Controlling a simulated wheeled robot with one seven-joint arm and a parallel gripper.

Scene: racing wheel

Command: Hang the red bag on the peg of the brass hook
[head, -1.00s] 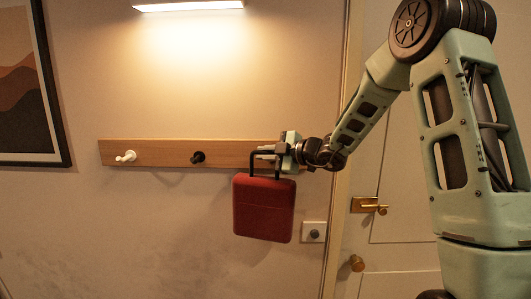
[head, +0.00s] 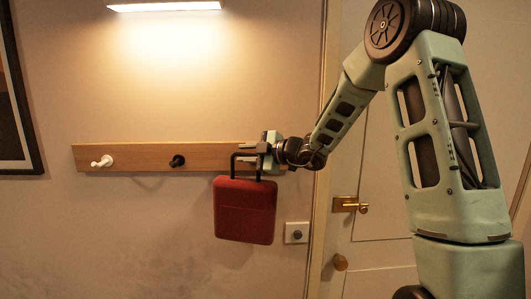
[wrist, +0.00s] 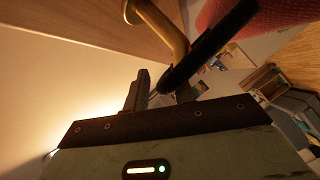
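The red bag (head: 245,210) hangs upright below my gripper in the head view, in front of the wall near the rail's right end. Its black handle (head: 233,163) rises to the gripper. My gripper (head: 268,150) is shut on the handle. In the wrist view the black handle (wrist: 215,42) runs down to the fingers (wrist: 160,92), and red fabric (wrist: 285,22) shows at top right. The brass hook (wrist: 158,22) is a curved brass bar just beyond the handle there. In the head view my gripper hides it. Whether the handle loop surrounds the peg cannot be told.
The wooden rail (head: 130,157) also carries a white hook (head: 103,161) and a black hook (head: 177,161) to the left.

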